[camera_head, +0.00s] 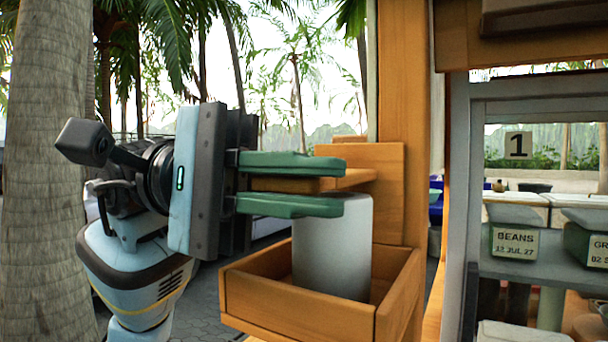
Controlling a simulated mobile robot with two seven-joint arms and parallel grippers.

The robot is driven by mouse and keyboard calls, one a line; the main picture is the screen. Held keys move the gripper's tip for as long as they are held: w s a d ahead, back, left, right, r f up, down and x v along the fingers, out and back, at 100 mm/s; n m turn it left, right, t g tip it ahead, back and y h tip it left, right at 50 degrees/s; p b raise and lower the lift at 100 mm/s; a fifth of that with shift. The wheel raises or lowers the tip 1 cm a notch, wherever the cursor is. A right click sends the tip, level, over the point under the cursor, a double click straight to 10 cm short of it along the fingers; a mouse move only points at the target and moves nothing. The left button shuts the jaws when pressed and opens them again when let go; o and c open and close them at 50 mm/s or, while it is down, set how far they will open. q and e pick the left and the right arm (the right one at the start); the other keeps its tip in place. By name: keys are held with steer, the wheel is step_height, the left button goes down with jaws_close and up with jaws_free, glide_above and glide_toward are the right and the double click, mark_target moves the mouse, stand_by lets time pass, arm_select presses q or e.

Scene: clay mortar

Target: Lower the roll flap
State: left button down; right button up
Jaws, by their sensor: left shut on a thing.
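The roll flap (356,178) looks like a flat wooden plate in front of an upright wooden back board (389,200). It lies roughly level above a white roll (332,250). The roll stands upright in an open wooden tray (298,312). My left gripper (318,183) comes in from the left, with one green finger above the flap and one below it. It is shut on the flap. The lower finger passes in front of the roll's top and hides part of it. My right gripper is not in view.
A wooden post (400,90) rises behind the back board. To the right, a grey frame (460,200) borders shelves with a labelled beans bin (514,243). A palm trunk (45,150) stands at the far left. Paved ground shows below my left arm.

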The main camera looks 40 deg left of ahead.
mark_target(251, 188)
arm_select(q)
steer(key=shift+d+f, duration=0.1)
steer(key=shift+f, duration=0.15)
steer(key=c, duration=1.5)
jaws_free()
steer(key=shift+w, duration=0.1)
steer(key=shift+a, duration=0.2)
steer(key=shift+a, duration=0.3)
steer(key=b+v, duration=0.1)
steer(key=v, duration=0.5)
steer(key=shift+s+a, duration=0.3)
steer(key=shift+a, duration=0.15)
